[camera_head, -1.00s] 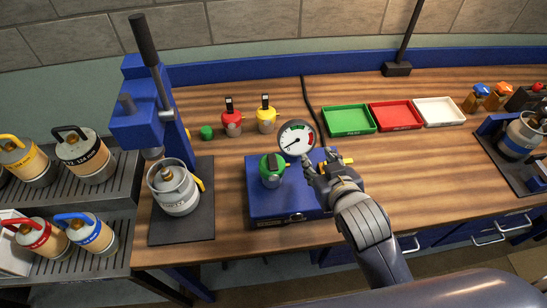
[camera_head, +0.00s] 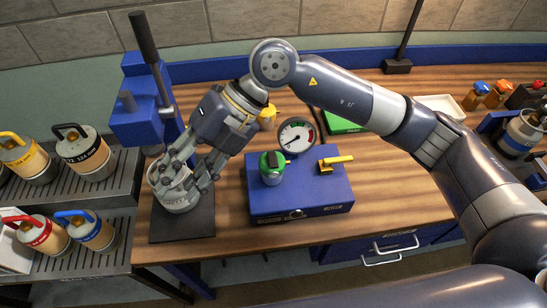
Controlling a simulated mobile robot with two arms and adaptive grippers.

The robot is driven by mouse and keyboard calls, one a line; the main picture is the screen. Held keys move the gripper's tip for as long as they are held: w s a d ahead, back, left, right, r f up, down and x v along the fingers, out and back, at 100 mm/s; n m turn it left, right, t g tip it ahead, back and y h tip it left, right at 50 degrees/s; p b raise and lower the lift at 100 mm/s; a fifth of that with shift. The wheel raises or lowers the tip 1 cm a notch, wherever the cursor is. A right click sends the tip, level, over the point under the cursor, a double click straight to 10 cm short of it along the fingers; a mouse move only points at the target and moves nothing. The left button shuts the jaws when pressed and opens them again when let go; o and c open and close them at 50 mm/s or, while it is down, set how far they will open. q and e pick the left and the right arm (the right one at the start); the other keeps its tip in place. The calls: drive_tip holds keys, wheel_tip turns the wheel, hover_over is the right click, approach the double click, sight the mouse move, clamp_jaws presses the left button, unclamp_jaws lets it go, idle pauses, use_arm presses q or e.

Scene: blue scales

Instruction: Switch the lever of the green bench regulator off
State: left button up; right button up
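The green bench regulator (camera_head: 272,168) has a green cap with a dark strip on top and stands on a blue box (camera_head: 300,205). A round white gauge (camera_head: 297,136) is behind it, and a yellow lever (camera_head: 337,161) lies to its right on the box, pointing right. My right gripper (camera_head: 184,184) is well left of the box, with its fingers spread down around the top of a grey canister (camera_head: 178,203). Whether they touch the canister is unclear. The fingers hide the canister's top and handle. My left gripper is not in view.
The canister stands on a dark mat (camera_head: 183,232) under a blue press (camera_head: 140,125). A rack with several canisters is at the left. The green tray (camera_head: 343,124) and white tray (camera_head: 443,105) are partly hidden by my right arm. Bare wood lies in front of the box.

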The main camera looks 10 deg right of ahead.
drive_tip(key=w+d+f+m+t+h, duration=0.1)
drive_tip(key=w+d+f+t+h, duration=0.2)
drive_tip(key=w+d+h, duration=0.5)
drive_tip(key=m+t+h, duration=0.1)
drive_tip(key=m, duration=0.1)
hover_over(274, 164)
wheel_tip(274, 164, down, 9)
drive_tip(key=p, duration=0.4)
drive_tip(key=shift+r, duration=0.15)
drive_tip(key=shift+f+p, duration=0.35)
drive_tip(key=shift+f, duration=0.2)
drive_tip(key=shift+c, duration=0.3)
clamp_jaws()
